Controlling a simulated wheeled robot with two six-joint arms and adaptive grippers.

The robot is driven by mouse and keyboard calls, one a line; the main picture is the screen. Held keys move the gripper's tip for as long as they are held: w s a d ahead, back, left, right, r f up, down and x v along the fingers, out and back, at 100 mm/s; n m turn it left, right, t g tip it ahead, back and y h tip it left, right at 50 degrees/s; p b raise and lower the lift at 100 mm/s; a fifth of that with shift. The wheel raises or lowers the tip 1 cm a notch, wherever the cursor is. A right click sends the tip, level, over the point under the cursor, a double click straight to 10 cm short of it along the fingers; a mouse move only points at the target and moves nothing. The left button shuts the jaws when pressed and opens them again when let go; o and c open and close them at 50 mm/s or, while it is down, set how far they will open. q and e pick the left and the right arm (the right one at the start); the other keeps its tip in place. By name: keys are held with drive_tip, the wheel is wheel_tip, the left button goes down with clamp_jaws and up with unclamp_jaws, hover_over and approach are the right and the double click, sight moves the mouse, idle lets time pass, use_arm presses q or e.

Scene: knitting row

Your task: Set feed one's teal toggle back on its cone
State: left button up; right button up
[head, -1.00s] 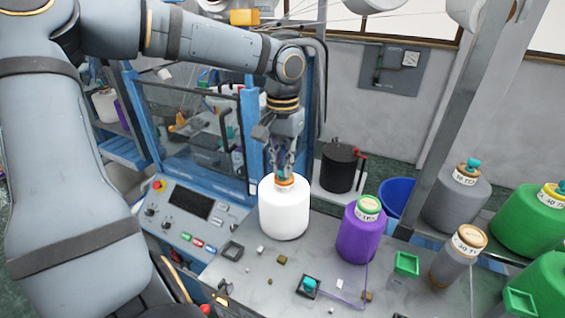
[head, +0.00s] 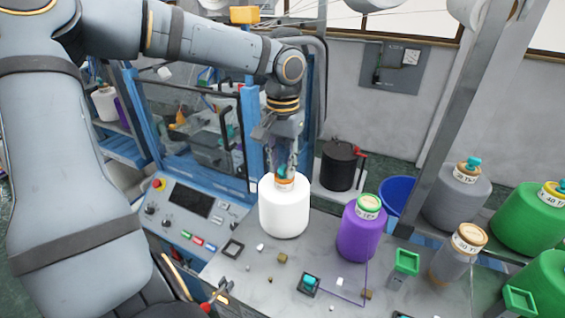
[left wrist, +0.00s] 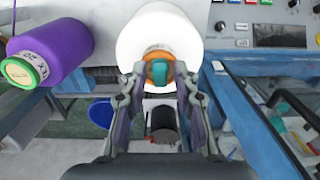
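The white cone (head: 284,212) stands upright at the back of the grey table. A teal toggle (head: 283,172) sits at its top, over the orange-brown ring; it also shows in the left wrist view (left wrist: 160,72). My left gripper (left wrist: 160,80) points down over the cone, with one finger on each side of the toggle. Gaps show between the fingers and the toggle in the left wrist view. Another teal toggle (head: 309,283) lies on a dark square holder (head: 301,291) at the table front. My right gripper is not in view.
A purple cone (head: 360,238) stands right of the white one, its thread running to the front. Small blocks and a green-topped post (head: 407,262) are on the table. A control panel (head: 188,212) is at left, a black canister (head: 339,168) behind. Grey and green cones crowd the right.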

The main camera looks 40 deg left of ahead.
use_arm(q)
drive_tip(key=shift+o, duration=0.3)
drive_tip(key=shift+r, duration=0.15)
wheel_tip(320, 180, up, 7)
drive_tip(key=shift+r, duration=0.15)
idle(0.3)
idle(0.4)
